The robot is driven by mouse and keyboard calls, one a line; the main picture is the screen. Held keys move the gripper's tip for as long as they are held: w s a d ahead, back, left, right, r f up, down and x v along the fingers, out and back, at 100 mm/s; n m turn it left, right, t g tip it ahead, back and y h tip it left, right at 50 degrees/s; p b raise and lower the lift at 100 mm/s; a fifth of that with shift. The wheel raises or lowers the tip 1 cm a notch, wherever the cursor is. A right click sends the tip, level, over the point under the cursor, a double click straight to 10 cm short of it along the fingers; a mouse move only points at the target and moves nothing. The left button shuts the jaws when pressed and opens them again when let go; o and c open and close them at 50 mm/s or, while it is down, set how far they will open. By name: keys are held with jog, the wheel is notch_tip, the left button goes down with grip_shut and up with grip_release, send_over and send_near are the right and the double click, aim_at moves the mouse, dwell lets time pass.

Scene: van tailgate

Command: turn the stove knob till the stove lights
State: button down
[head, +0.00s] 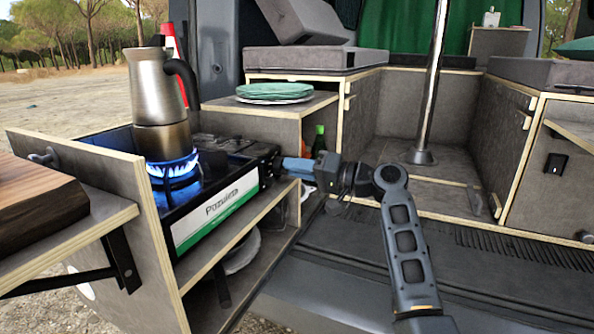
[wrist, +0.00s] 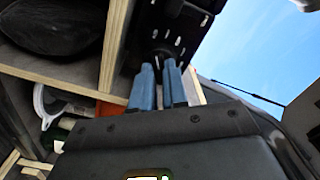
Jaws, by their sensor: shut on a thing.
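The camping stove (head: 216,212) sits in the pull-out unit at the left, with a white and green front label. Blue flames (head: 173,167) burn on its burner under a metal moka pot (head: 158,95). My gripper (head: 287,167) reaches the stove's right end from the right, its blue fingers at the dark knob (head: 274,162). In the wrist view my gripper (wrist: 159,66) has its two fingertips on either side of the knob, shut on it. Most of the knob is hidden by the fingers, so its turn angle cannot be read.
A stack of green plates (head: 274,91) stands on the shelf behind the stove. A wooden board (head: 35,205) lies on the side table at the left. A shelf edge (head: 240,240) runs just below the stove. An upright pole (head: 432,90) stands at the right. The van floor there is clear.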

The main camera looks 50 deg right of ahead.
jog(key=shift+a+f, duration=0.1)
jog(key=c, duration=1.1)
grip_release()
jog(key=shift+c, duration=0.2)
jog(key=p+v, duration=0.1)
jog(key=v, duration=0.7)
